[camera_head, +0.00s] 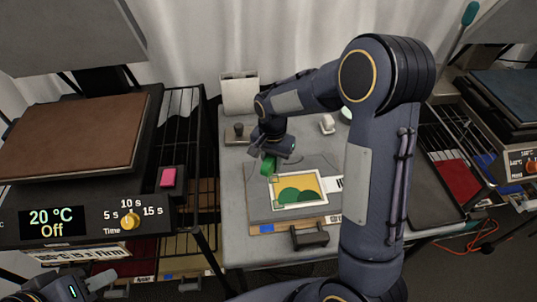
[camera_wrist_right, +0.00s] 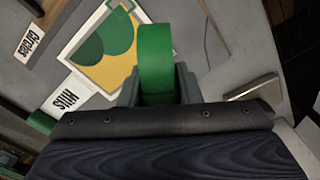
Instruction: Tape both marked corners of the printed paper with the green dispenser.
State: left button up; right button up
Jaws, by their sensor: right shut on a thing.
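The green dispenser (camera_head: 268,167) is held in my right gripper (camera_head: 271,156), above the upper left corner of the printed paper. The right wrist view shows the dispenser (camera_wrist_right: 155,55) upright between the fingers (camera_wrist_right: 157,88). The printed paper (camera_head: 308,184) has a yellow picture with green hills and lies flat on a grey board (camera_head: 262,208). Small green marks show at its left corners. The paper also shows in the right wrist view (camera_wrist_right: 75,52), partly hidden by the dispenser and gripper. I cannot tell whether they touch. My left gripper (camera_head: 100,284) is at the bottom left, apart from the table.
Another press (camera_head: 505,95) stands right. A dark handled block (camera_head: 309,237) sits in front of the board. A light holder (camera_head: 239,95) stands behind. My right arm hides the table's right side.

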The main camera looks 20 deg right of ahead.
jog(key=shift+w+r+m, duration=0.2)
jog(key=shift+r+m, duration=0.15)
jog(key=shift+m, duration=0.45)
jog(key=shift+f+b, duration=2.3)
jog(key=shift+f, duration=0.65)
jog(key=shift+s+f+b, duration=0.1)
jog(key=shift+f+b, duration=0.3)
jog(key=shift+f, duration=0.15)
jog(key=shift+r+p, duration=2.75)
jog(key=shift+r, duration=0.85)
jog(key=shift+f, duration=0.1)
